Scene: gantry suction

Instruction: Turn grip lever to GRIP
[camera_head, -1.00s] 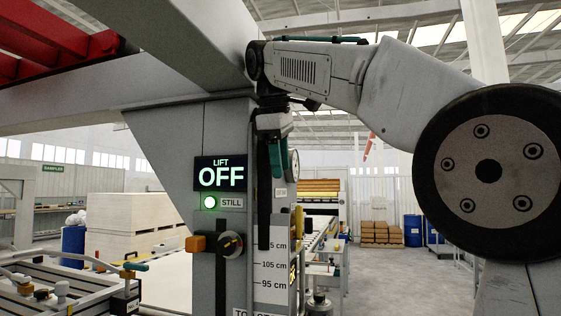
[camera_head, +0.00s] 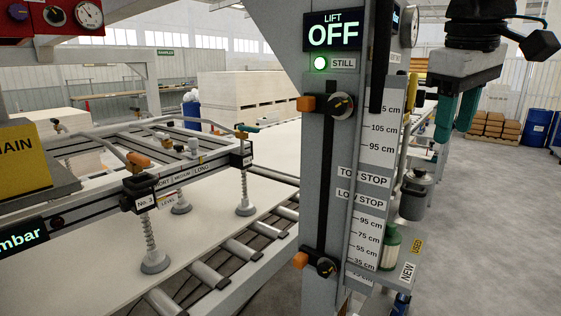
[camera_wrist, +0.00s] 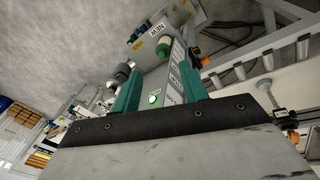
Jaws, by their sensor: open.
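I cannot make out any lever labelled GRIP. A red panel (camera_head: 50,15) with a dial and a round gauge (camera_head: 88,14) is cut off at the top left of the head view. A teal-tipped handle (camera_head: 247,128) is at the end of the suction frame (camera_head: 190,172); its label cannot be read as a grip lever. My gripper (camera_head: 456,125) is at the upper right, pointing down with its teal fingers apart and nothing between them. In the wrist view my gripper (camera_wrist: 165,65) is also open and empty, with the grey column beyond it.
The grey column (camera_head: 331,130) carries a LIFT OFF display (camera_head: 333,32), a lit STILL lamp, a height scale and orange stops. A roller conveyor with a white board lies left of it. A grey pot (camera_head: 413,195) stands right of it.

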